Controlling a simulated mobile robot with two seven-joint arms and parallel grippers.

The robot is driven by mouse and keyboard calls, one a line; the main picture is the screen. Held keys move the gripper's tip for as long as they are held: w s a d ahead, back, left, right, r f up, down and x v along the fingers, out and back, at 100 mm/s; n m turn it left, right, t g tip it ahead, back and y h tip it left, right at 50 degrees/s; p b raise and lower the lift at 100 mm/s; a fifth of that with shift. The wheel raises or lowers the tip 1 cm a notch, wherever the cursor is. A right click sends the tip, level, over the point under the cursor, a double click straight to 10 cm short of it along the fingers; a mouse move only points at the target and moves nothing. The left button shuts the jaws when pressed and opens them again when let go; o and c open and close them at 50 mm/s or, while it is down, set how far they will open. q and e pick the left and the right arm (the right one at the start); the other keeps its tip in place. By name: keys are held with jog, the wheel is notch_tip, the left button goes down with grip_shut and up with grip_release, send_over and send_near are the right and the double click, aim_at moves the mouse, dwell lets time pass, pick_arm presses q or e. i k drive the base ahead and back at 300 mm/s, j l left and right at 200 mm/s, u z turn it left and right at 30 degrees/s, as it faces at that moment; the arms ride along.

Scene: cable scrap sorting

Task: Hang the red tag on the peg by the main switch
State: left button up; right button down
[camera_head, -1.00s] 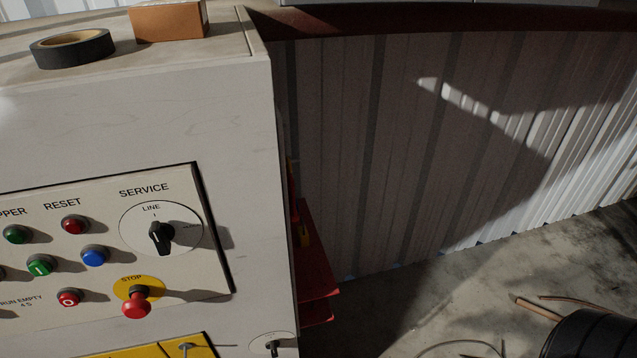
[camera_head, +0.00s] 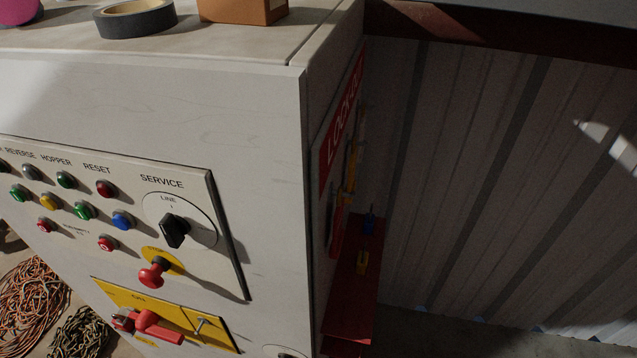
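The main switch (camera_head: 150,327) is a red handle on a yellow plate (camera_head: 180,308), low on the front of the pale cabinet. A small metal peg (camera_head: 201,327) sticks out of the plate to the right of the handle; nothing is seen hanging on it. A red lockout board (camera_head: 343,125) is on the cabinet's right side, seen at a steep angle. Narrow red and yellow items hang on it; I cannot tell whether one is the red tag. Neither of my grippers is in view.
A tape roll (camera_head: 136,18) and a brown box (camera_head: 241,9) are on the cabinet top. Cable piles (camera_head: 33,300) lie at left.

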aim_at(337, 232)
jog(key=i+l, duration=0.1)
jog(key=k+l, duration=0.1)
jog(key=k+l+u, duration=0.1)
jog(key=k+l, duration=0.25)
jog(key=i+l+u, duration=0.1)
jog(key=l+u, duration=0.25)
jog(key=l, duration=0.95)
jog(key=l+u, duration=0.4)
jog(key=l, duration=0.85)
jog(key=i+j, duration=0.15)
jog(key=j, duration=0.15)
